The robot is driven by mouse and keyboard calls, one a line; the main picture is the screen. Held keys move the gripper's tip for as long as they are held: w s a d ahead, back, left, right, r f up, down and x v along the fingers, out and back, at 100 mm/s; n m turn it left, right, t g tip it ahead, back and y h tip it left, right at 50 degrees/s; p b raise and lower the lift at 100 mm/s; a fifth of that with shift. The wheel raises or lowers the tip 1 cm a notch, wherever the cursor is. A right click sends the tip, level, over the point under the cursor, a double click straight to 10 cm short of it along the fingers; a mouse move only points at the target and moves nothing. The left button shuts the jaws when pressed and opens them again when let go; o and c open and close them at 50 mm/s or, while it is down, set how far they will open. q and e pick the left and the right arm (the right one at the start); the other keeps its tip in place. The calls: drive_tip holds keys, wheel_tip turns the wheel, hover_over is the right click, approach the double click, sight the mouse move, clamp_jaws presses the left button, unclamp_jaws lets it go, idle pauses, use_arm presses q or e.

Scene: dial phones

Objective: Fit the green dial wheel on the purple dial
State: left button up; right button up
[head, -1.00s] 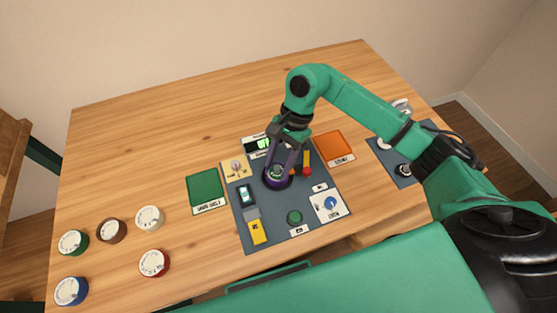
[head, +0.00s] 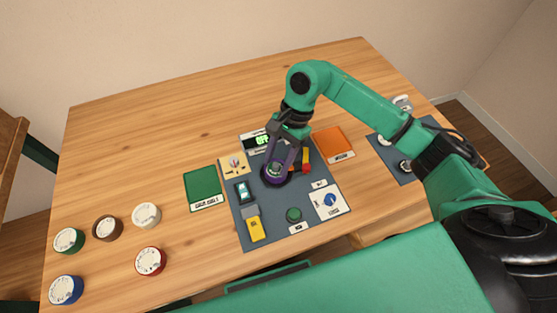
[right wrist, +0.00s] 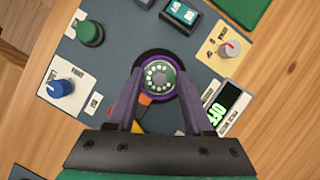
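The purple dial (right wrist: 156,94) is a round ring set in a dark round base on the grey panel. Inside it sits a greenish disc (right wrist: 158,76) with a circle of white dots. My right gripper (right wrist: 160,88) points down over this dial in the head view (head: 274,176), with one finger on each side. Its fingers are apart; I cannot tell whether they press on the ring or only surround it. A green-rimmed dial with a white face (head: 68,241) lies on the table at far left. My left gripper is not in view.
On the panel (head: 262,222) stand a green knob (head: 293,214), a blue knob (head: 330,200), a yellow block (head: 256,229) and a lit display (right wrist: 224,102). Brown, white, red and blue dials lie at left. A green mat (head: 203,187) and an orange mat (head: 334,144) flank the panel.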

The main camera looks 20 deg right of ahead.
sight(277, 163)
drive_tip(key=shift+s+f+p, duration=0.1)
drive_tip(key=shift+s+p, duration=0.15)
drive_tip(key=shift+p, duration=0.5)
drive_tip(key=shift+w+d+r, duration=0.1)
drive_tip(key=shift+w+r, duration=0.15)
drive_tip(key=b+v, duration=0.1)
drive_tip(key=v, duration=0.3)
drive_tip(key=shift+w+r+b, duration=0.1)
drive_tip(key=shift+w+b, duration=0.3)
drive_tip(key=v, duration=0.7)
drive_tip(key=shift+r+b, duration=0.35)
drive_tip(key=shift+b, duration=0.1)
drive_tip(key=shift+s, duration=0.15)
